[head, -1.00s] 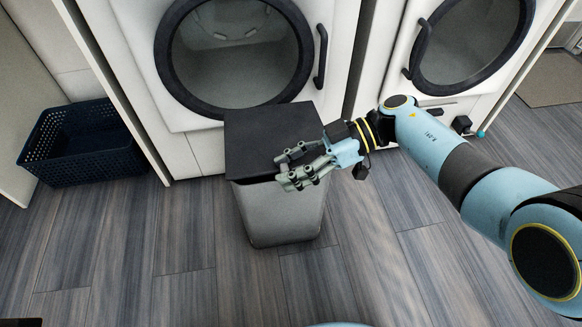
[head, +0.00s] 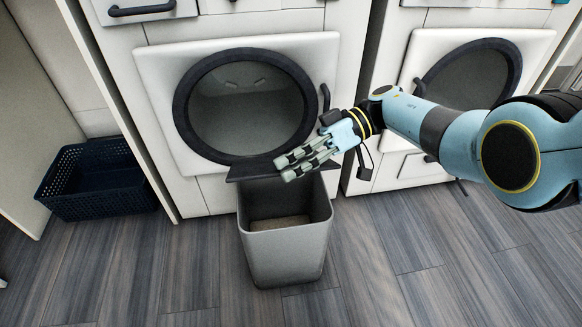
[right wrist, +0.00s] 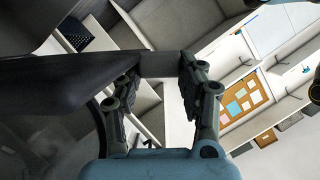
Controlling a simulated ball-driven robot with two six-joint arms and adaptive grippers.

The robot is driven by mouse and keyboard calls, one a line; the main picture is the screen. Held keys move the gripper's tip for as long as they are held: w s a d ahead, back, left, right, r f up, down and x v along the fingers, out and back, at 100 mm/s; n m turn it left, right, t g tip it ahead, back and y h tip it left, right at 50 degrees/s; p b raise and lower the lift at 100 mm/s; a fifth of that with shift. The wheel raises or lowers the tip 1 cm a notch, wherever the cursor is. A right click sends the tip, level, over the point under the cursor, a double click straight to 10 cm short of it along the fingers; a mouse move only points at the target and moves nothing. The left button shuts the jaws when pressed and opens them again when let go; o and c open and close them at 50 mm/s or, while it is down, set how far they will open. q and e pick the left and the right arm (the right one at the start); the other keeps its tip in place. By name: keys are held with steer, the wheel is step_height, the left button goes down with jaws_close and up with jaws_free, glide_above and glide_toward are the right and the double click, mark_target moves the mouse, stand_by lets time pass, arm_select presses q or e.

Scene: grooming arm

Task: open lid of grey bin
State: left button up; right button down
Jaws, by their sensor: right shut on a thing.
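The grey bin (head: 285,250) stands on the floor in front of a washing machine, with its top open and its inside visible. Its dark lid (head: 248,172) is tilted up at the back edge of the bin, seen nearly edge-on. My right gripper (head: 283,168) is at the raised lid, its fingers over the lid's right part, and is shut on it. In the right wrist view, the dark lid (right wrist: 60,82) comes in from the left to the fingers of the right gripper (right wrist: 155,75). My left gripper is out of view.
The washing machine (head: 250,105) with a round door is close behind the lid. A second machine (head: 470,80) stands at the right, behind my right arm. A dark blue basket (head: 100,185) sits on the floor at the left. The wood floor in front is clear.

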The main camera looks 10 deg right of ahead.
steer(key=c, duration=0.8)
jaws_free()
steer(key=shift+o, duration=0.2)
steer(key=v, duration=1.2)
steer(key=shift+c, duration=0.3)
